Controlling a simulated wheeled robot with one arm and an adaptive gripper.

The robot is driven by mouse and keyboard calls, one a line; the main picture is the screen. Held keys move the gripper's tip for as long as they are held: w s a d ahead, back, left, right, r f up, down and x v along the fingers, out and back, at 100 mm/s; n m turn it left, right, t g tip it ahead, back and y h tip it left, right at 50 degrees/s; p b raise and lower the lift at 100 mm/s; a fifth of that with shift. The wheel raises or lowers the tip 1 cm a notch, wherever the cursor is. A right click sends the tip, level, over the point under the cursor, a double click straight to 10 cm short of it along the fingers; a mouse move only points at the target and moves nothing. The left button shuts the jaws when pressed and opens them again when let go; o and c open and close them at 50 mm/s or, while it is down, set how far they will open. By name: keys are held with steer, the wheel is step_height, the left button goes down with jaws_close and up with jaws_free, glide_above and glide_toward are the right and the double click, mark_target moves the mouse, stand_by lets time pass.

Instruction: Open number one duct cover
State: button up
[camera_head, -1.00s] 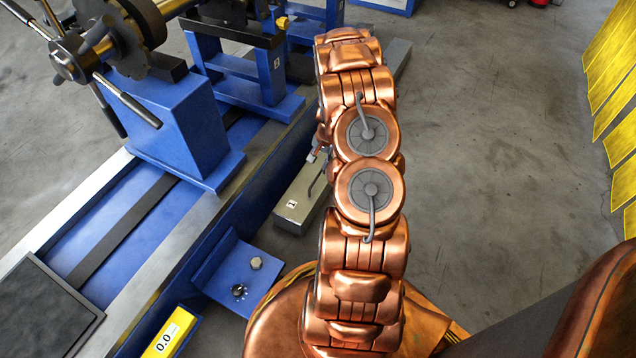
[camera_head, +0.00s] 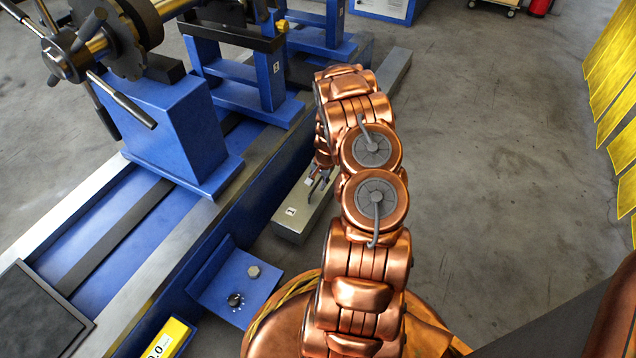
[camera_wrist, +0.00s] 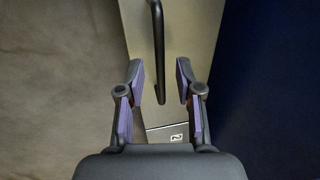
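The duct (camera_head: 292,222) is a long pale metal box low on the floor beside the blue machine, with a small number label near its front end. The label also shows in the wrist view (camera_wrist: 177,136), but I cannot read its number with certainty. A dark bar handle (camera_wrist: 158,50) stands on the pale cover (camera_wrist: 190,30) in the wrist view. My gripper (camera_wrist: 160,80) is open, with one finger on each side of the handle's near end and gaps on both sides. In the head view my gripper (camera_head: 319,182) is over the duct, partly hidden by my arm.
The blue machine bed (camera_head: 110,225) with its rotor stands (camera_head: 175,130) runs along the duct's left. A blue bracket with a knob (camera_head: 235,299) and a yellow display (camera_head: 168,340) are at the front. Open concrete floor lies right; yellow strips (camera_head: 615,90) hang at far right.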

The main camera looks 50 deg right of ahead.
steer(key=shift+c, duration=0.2)
jaws_close()
stand_by(0.4)
